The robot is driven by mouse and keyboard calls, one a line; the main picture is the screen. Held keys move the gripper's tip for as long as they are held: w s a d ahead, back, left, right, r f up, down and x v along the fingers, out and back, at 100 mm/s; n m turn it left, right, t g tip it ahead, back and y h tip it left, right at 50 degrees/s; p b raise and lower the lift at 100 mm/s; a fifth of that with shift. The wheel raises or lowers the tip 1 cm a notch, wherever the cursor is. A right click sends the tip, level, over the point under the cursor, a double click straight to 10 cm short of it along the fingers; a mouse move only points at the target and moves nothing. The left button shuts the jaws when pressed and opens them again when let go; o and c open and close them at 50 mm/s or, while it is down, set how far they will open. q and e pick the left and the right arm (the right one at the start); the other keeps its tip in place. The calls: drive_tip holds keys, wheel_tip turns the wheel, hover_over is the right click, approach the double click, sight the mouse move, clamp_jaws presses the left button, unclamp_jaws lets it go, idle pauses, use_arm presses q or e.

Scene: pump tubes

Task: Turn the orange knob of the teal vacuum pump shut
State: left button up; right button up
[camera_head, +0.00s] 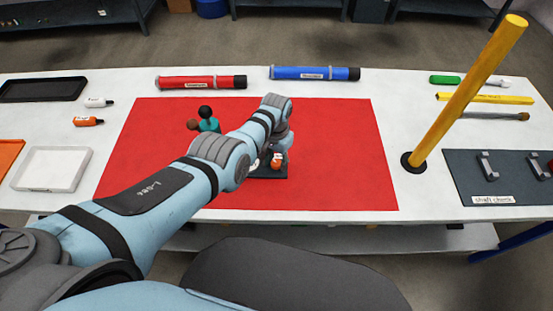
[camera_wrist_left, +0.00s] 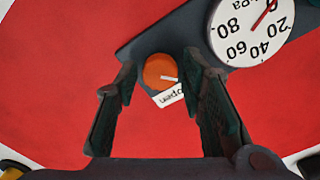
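The orange knob (camera_wrist_left: 158,70) lies between the fingertips of my left gripper (camera_wrist_left: 160,62), which is open, one finger on each side of it. I cannot tell if the fingers touch it. A white mark on the knob points right, near a label reading "open" (camera_wrist_left: 169,96). The knob also shows in the head view (camera_head: 277,162), on a dark base (camera_head: 268,173). A teal body (camera_head: 208,125) with black and brown round parts shows left of my arm. My arm hides the middle of the pump. My right gripper is not in view.
A round gauge (camera_wrist_left: 250,30) with a red needle sits beside the knob. The red mat (camera_head: 340,150) is otherwise clear. Red (camera_head: 202,82) and blue (camera_head: 314,73) tubes lie behind it. A slanted yellow pole (camera_head: 465,93) stands at the right.

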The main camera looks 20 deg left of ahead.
sight(276, 163)
use_arm(q)
drive_tip(key=shift+o, duration=0.4)
wheel_tip(276, 163, up, 12)
idle(0.6)
